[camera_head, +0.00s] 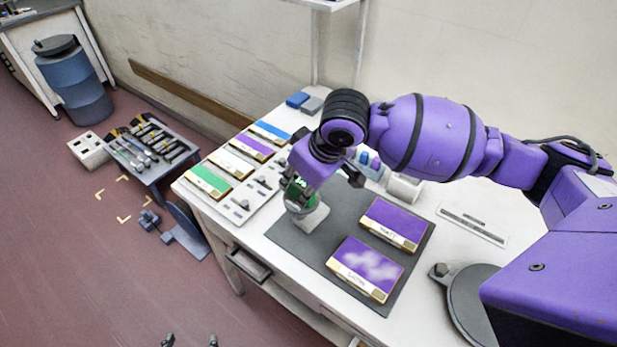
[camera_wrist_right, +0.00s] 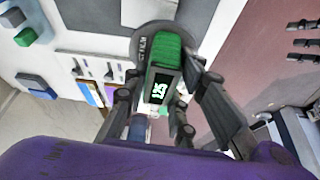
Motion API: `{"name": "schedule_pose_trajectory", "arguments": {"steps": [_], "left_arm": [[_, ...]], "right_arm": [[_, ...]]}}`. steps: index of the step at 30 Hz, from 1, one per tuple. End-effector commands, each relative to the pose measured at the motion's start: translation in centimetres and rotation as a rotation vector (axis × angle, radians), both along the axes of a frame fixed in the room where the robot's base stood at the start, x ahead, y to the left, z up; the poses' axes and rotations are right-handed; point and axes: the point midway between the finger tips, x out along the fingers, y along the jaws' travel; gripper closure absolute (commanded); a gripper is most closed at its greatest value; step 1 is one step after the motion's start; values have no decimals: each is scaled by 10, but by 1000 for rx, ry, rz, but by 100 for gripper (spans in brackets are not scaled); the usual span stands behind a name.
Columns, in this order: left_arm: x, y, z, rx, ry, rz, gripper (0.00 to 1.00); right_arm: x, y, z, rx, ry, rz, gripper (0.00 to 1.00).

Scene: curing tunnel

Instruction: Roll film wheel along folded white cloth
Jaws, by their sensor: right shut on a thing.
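My right gripper (camera_head: 312,188) is over the left part of the grey mat. It is shut on a green device with a lit digital display (camera_wrist_right: 160,90). In the head view the device (camera_head: 296,193) stands at a pale round cup-like base (camera_head: 308,216); I cannot tell whether they are joined. A small white block (camera_head: 404,190), possibly the folded white cloth, lies behind the mat, partly hidden by my right arm. I cannot make out a film wheel for certain. Two dark tips of my left gripper (camera_head: 190,341) show apart at the bottom edge.
The grey mat (camera_head: 282,236) holds two purple panels (camera_head: 396,223) (camera_head: 365,268). A printed strip (camera_head: 472,225) lies at right. A tool cart (camera_head: 150,150) and blue drum (camera_head: 75,80) stand on the floor.

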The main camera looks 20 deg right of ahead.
Motion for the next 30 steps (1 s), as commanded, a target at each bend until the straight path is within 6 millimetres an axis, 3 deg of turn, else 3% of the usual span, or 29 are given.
{"name": "schedule_pose_trajectory", "arguments": {"steps": [16, 30], "left_arm": [[-5, 4, -2, 11, 8, -6, 38], [5, 2, 2, 9, -8, -10, 38]], "right_arm": [[1, 0, 1, 0, -2, 1, 100], [1, 0, -4, 1, -2, 1, 100]]}}
